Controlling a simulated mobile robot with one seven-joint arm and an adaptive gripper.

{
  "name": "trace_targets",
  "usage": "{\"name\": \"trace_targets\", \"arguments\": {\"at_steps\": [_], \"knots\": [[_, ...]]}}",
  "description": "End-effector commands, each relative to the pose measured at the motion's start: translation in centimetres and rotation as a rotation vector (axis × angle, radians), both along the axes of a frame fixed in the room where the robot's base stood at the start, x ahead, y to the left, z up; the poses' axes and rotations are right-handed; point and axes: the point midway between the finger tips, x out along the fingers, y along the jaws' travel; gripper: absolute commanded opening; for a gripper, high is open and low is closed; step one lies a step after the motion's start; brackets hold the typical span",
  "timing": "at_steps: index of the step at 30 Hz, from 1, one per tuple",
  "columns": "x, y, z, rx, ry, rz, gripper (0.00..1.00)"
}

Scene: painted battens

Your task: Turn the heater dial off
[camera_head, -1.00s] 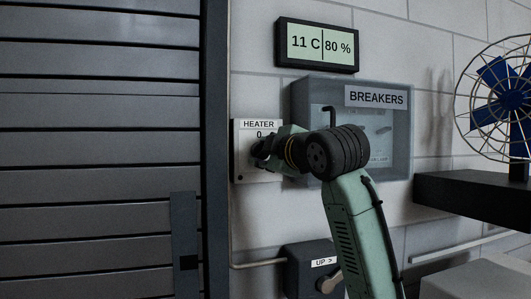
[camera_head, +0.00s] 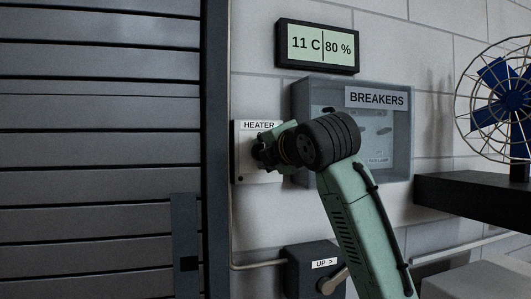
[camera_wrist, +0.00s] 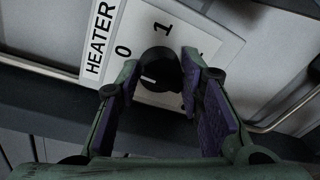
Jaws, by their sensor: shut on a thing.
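The heater dial (camera_wrist: 158,70) is a round black knob on a white plate (camera_wrist: 205,42) lettered HEATER, with marks 0 and 1. In the wrist view the two fingers of my gripper (camera_wrist: 160,72) stand on either side of the dial and are shut on it. The dial's short white mark points left in that view, roughly towards the 0 side. In the head view my gripper (camera_head: 268,152) is at the heater plate (camera_head: 240,165) and hides the dial and the numbers.
A clear-fronted box lettered BREAKERS (camera_head: 376,97) is right behind my wrist. A display (camera_head: 318,46) above reads 11 C and 80 %. An UP lever box (camera_head: 305,272) is below. A blue fan (camera_head: 500,95) stands on a dark shelf (camera_head: 460,195) at right. A slatted shutter (camera_head: 100,150) fills the left.

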Motion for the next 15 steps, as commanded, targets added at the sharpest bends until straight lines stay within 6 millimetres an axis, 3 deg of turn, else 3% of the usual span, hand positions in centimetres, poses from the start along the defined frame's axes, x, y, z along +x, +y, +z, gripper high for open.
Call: {"name": "trace_targets", "arguments": {"at_steps": [15], "knots": [[-0.07, 0.02, 0.25, -0.052, -0.023, 0.0, 0.06]]}}
